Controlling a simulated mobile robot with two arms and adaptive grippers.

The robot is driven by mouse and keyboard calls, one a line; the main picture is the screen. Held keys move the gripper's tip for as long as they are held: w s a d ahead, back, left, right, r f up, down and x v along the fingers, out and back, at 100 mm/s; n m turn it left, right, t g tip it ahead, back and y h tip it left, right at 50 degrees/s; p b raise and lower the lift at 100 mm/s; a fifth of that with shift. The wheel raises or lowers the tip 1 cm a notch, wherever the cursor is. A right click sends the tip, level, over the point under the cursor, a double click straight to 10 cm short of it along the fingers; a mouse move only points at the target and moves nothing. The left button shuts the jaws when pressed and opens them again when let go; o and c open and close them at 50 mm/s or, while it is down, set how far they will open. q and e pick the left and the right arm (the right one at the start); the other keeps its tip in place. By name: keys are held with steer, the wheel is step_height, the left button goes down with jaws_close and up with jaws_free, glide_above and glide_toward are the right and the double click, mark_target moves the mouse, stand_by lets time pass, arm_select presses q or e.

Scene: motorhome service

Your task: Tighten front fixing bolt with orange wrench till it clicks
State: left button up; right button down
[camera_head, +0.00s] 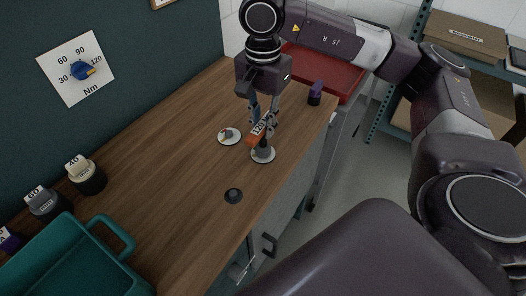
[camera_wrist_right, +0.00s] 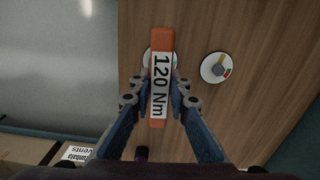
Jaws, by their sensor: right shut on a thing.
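My right gripper (camera_head: 262,116) is shut on the orange wrench (camera_head: 257,137), which bears a "120" label. In the right wrist view the wrench (camera_wrist_right: 161,40) lies between both fingers and its label reads "120 Nm". The wrench sits above a white disc (camera_head: 263,157) with a grey post near the bench's right edge; in the wrist view it hides most of that disc. I cannot tell whether the wrench is seated on a bolt there. A second white disc (camera_head: 229,137) with a small bolt lies to the left; it also shows in the wrist view (camera_wrist_right: 217,68). My left gripper is not in view.
A wall dial (camera_head: 77,69) marked in Nm has a blue pointer. Holders labelled 40 (camera_head: 86,177) and 60 (camera_head: 45,203) stand by a teal tray (camera_head: 113,232). A dark round fitting (camera_head: 234,196) and a purple-topped piece (camera_head: 316,92) are on the wooden bench (camera_head: 165,190).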

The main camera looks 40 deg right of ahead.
steer(key=m, duration=0.3)
steer(key=shift+m, duration=0.9)
steer(key=m, duration=0.4)
steer(key=shift+b, duration=0.3)
